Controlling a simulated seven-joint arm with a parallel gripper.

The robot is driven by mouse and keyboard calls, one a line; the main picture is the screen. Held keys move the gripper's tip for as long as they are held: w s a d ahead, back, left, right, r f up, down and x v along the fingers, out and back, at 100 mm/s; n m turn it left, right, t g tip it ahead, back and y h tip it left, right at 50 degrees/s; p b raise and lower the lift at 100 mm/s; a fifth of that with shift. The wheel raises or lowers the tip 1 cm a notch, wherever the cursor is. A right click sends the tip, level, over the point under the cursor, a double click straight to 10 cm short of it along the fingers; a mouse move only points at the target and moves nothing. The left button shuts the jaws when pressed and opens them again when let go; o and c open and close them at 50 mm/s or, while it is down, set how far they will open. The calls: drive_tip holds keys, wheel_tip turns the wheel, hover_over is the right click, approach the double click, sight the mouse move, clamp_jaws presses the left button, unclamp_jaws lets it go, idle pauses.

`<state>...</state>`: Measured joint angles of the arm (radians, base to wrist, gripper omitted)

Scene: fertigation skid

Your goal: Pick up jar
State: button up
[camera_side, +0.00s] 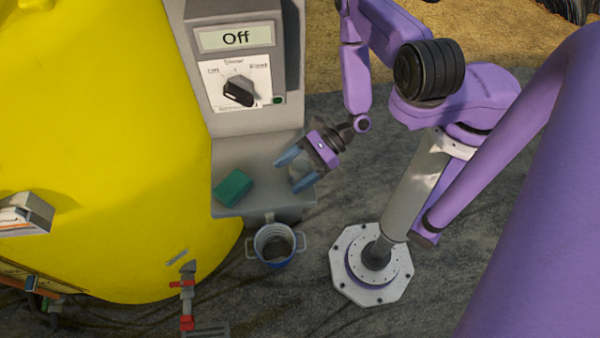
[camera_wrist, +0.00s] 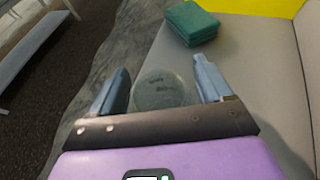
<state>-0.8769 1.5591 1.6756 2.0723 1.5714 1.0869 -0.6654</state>
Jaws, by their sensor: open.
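A clear, round jar (camera_wrist: 160,90) shows in the wrist view on the grey shelf (camera_wrist: 235,80), near the shelf's edge. It sits between the two blue-grey fingers of my gripper (camera_wrist: 161,68), with a visible gap on the right side. The near part of the jar is hidden behind the gripper's dark front bar. In the side view my open gripper (camera_side: 294,170) is low over the right part of the shelf (camera_side: 262,200). The jar is hard to make out there, with only a pale patch between the fingers.
A control box (camera_side: 237,95) reading "Off" rises behind the shelf. A yellow tank (camera_side: 100,140) stands left. A handled bucket (camera_side: 275,245) is below the shelf's front, and red-handled piping (camera_side: 186,300) is lower left.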

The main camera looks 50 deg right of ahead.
drive_tip(key=c, duration=1)
